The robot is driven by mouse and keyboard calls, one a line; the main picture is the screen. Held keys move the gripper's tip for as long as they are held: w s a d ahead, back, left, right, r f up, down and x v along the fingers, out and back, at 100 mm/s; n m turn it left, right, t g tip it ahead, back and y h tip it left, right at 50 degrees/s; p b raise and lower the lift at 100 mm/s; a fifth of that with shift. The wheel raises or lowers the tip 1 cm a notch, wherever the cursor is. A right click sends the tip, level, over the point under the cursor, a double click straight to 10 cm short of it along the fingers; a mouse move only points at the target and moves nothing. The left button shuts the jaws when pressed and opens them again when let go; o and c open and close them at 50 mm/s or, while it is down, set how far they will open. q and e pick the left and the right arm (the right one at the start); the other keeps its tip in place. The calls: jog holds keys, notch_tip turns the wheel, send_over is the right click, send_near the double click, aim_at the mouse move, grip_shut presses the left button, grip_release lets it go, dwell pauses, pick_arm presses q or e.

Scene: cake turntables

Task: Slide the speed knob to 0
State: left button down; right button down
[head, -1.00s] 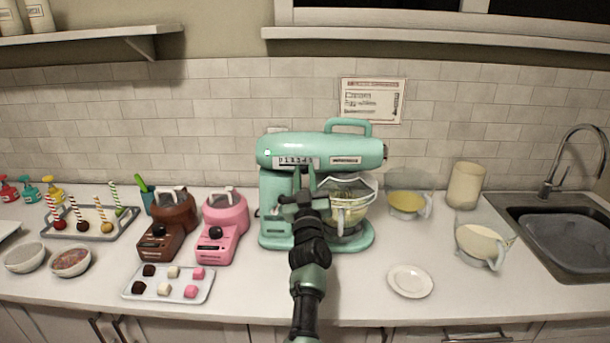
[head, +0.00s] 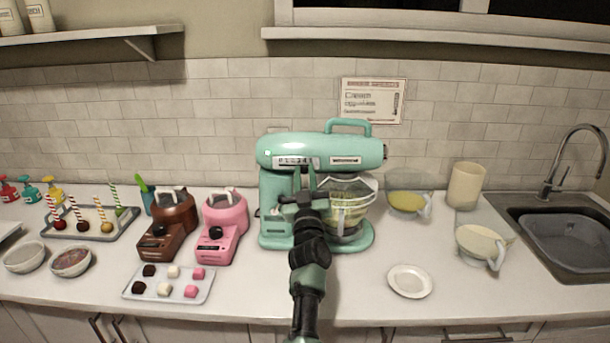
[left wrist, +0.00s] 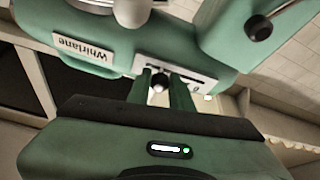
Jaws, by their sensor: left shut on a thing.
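The mint-green stand mixer (head: 360,147) stands on the counter at the centre of the head view. Its slotted speed panel (left wrist: 188,76) shows beside the Whirlane name plate (left wrist: 80,47) in the left wrist view. My left gripper (head: 304,172) reaches up to the side of the mixer head and is shut on the knob. Its two green fingers (left wrist: 164,92) show in the left wrist view and partly hide the slot and its marks. My right gripper is out of view.
A glass bowl (head: 347,205) sits under the mixer head, close right of my arm. Brown (head: 172,224) and pink (head: 224,225) small machines stand left of it. A white saucer (head: 410,281) lies at the front right. The sink (head: 567,235) is far right.

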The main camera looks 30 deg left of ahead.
aim_at(279, 162)
pick_arm(q)
jog(key=s+a, duration=0.1)
jog(key=a, duration=0.1)
jog(key=s+a, duration=0.1)
jog(key=a, duration=0.1)
jog(key=s+a+p, duration=0.1)
jog(key=a, duration=0.1)
jog(key=shift+s, duration=0.25)
jog(key=shift+d, duration=0.1)
jog(key=c, duration=1.6)
grip_release()
jog(key=shift+o, duration=1.3)
jog(key=shift+w+a+f, duration=0.15)
jog(key=shift+a+f, duration=0.05)
jog(key=shift+a, duration=0.1)
jog(key=shift+d, duration=0.2)
